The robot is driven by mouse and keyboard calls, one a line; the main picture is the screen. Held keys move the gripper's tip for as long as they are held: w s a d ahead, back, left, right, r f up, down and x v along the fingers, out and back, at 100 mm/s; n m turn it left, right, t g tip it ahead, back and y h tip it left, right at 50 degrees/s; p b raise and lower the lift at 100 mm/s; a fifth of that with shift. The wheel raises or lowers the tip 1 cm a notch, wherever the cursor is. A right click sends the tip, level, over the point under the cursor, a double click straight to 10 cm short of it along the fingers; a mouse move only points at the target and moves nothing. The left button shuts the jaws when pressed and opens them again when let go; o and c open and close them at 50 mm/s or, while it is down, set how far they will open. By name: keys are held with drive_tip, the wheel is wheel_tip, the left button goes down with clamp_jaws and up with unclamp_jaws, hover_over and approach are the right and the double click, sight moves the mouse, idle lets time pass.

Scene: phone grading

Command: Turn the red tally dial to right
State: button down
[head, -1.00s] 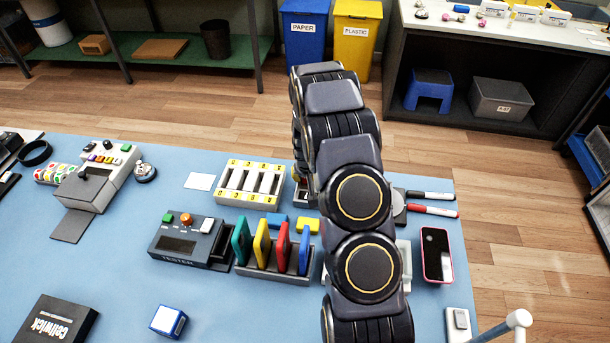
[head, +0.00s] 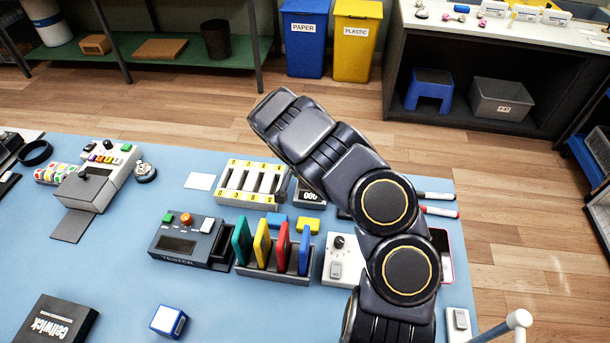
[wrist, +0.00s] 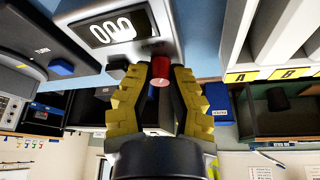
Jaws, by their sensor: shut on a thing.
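The red tally dial (wrist: 160,70) is a small round knob on a grey counter box (wrist: 113,47) with a display reading 000. My gripper (wrist: 161,80) has yellow ribbed fingers, one on each side of the dial, and is shut on it in the wrist view. A small pale mark shows on the dial's near side. In the head view the counter's display (head: 309,197) shows just right of the slotted rack; the dial and my gripper are hidden behind my arm.
The slotted white rack (head: 252,184) stands close left of the counter. A holder with coloured cards (head: 273,250) and a white box with a black knob (head: 342,262) are nearer. Markers (head: 440,212) and a pink-edged phone (head: 446,255) lie right of my arm.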

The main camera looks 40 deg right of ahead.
drive_tip(key=shift+f+m, duration=0.1)
drive_tip(key=shift+m, duration=0.4)
drive_tip(key=c, duration=0.9)
unclamp_jaws()
drive_tip(key=shift+a+r, duration=0.1)
drive_tip(key=shift+r, duration=0.35)
drive_tip(key=v, duration=0.7)
drive_tip(key=shift+a, duration=0.15)
